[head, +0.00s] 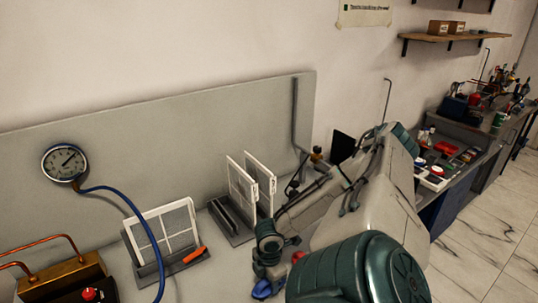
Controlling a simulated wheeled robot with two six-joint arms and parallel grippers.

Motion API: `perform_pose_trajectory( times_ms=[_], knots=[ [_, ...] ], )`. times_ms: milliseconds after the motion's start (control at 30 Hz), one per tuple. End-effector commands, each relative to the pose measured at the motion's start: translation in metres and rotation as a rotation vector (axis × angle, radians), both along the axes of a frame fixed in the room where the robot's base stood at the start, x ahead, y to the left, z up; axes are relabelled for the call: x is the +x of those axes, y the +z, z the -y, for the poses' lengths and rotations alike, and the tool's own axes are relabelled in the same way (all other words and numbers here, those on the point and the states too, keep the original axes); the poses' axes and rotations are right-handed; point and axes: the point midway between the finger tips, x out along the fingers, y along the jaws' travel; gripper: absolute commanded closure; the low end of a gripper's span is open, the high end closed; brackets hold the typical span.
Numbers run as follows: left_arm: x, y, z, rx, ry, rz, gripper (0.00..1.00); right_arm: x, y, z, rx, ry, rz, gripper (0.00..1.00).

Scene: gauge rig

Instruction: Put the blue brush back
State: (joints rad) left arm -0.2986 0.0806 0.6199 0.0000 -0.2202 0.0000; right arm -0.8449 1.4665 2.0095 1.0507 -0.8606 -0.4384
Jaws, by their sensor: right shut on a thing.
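My right gripper (268,272) is low in the middle of the head view, above the bench and right of the grey rack. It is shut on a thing. A blue piece (262,291) shows at its lower end, which I take for part of the blue brush; the rest is hidden by the gripper and the picture's edge side. My right arm covers much of the bench to the right. My left gripper is not in view.
A white framed panel (165,228) stands in a grey holder with an orange handle (194,255) beside it. More white panels (241,187) stand in a grey rack (229,222). A round gauge (64,162) with a blue hose (143,222) and a brass block (62,279) are left.

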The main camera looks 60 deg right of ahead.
Motion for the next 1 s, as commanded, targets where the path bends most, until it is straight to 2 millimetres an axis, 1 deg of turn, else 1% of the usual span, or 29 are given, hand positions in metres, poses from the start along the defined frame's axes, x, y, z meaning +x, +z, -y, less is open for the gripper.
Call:
perform_pose_trajectory(
  times_ms=[200, 300, 333, 400, 433, 767, 867, 1000],
  knots=[
    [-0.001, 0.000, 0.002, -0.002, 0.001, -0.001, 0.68, 0.000, 0.001, 0.000, 0.000, 0.001, 0.000, 0.74],
    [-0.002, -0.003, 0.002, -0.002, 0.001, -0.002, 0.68, 0.000, -0.003, 0.000, 0.000, 0.001, 0.000, 0.74],
    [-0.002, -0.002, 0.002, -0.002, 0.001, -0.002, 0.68, 0.000, -0.002, 0.000, 0.000, 0.001, 0.000, 0.52],
    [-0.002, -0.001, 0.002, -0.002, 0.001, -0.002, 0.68, 0.000, -0.001, 0.000, 0.000, 0.001, 0.000, 0.38],
    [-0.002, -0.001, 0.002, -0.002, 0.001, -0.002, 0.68, 0.000, -0.001, 0.000, 0.000, 0.001, 0.000, 0.34],
    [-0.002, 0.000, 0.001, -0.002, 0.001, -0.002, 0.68, 0.000, 0.000, 0.000, -0.001, 0.001, -0.001, 0.34],
    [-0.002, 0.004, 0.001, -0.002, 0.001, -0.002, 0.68, 0.000, 0.004, 0.000, -0.001, 0.001, -0.001, 0.34],
    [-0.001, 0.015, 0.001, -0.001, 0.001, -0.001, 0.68, 0.000, 0.015, -0.001, 0.000, -0.001, 0.000, 0.34]
  ],
)
